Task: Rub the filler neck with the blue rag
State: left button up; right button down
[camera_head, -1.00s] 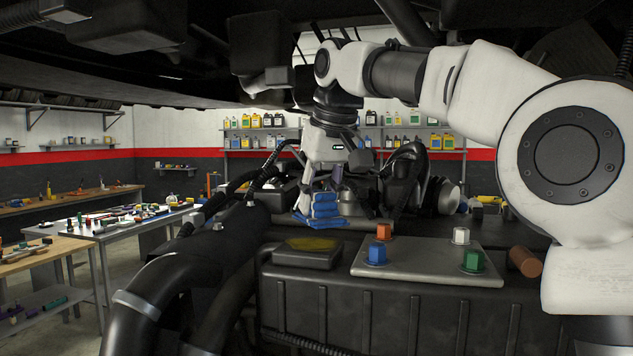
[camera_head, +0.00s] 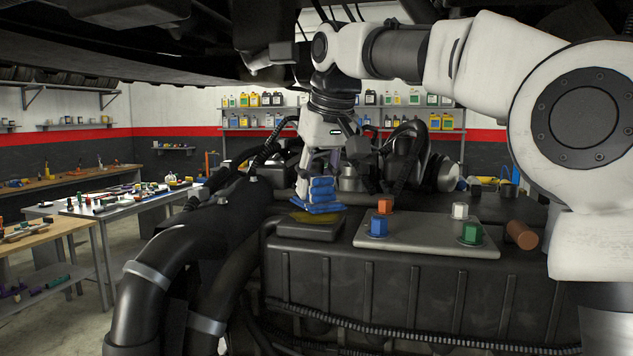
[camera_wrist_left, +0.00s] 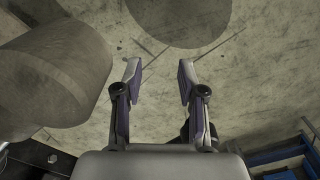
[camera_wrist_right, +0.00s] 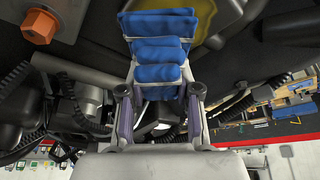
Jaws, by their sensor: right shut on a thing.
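The folded blue rag (camera_head: 319,196) is pinched in my right gripper (camera_head: 318,172), which points down over the engine. In the right wrist view the rag (camera_wrist_right: 158,48) sticks out between the fingers. Its lower end is at the far edge of a low dark block with a yellow patch (camera_head: 310,217). I cannot tell whether it touches. The patch also shows behind the rag in the right wrist view (camera_wrist_right: 207,28). I cannot tell surely whether this block is the filler neck. My left gripper (camera_wrist_left: 158,75) is open and empty above a concrete floor.
Thick black hoses (camera_head: 165,270) run at the left.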

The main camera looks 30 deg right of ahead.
jog(key=shift+d+f, duration=0.2)
jog(key=shift+f, duration=0.3)
jog(key=shift+b, duration=0.3)
jog(key=shift+a, duration=0.2)
